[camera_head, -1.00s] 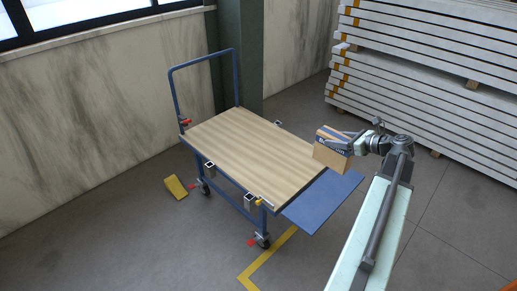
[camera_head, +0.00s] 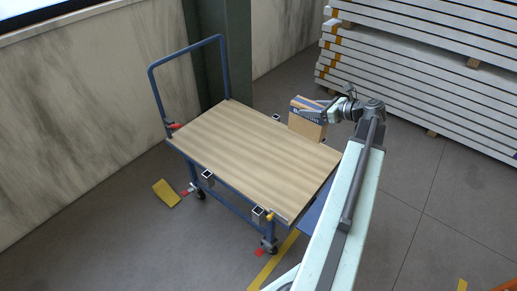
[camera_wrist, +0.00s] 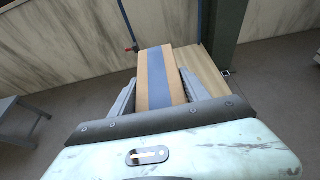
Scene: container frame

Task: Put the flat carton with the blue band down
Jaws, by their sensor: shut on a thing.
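The flat carton with the blue band (camera_head: 306,124) is brown cardboard and shows at the far right edge of the cart's wooden top in the head view. My gripper (camera_head: 312,113) is shut on it. In the wrist view the carton (camera_wrist: 154,68) sits between my two fingers (camera_wrist: 160,92), its blue band running lengthwise down the middle. The cart's wooden deck (camera_head: 245,150) is mostly bare; part of it shows beyond the carton in the wrist view (camera_wrist: 203,72). I cannot tell whether the carton touches the deck.
The cart has a blue push handle (camera_head: 188,42) at its far left end. A yellow wedge (camera_head: 166,193) lies on the floor beside it. A dark green column (camera_head: 220,50) stands behind, and stacked white panels (camera_head: 430,65) are at the right. The deck's middle is clear.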

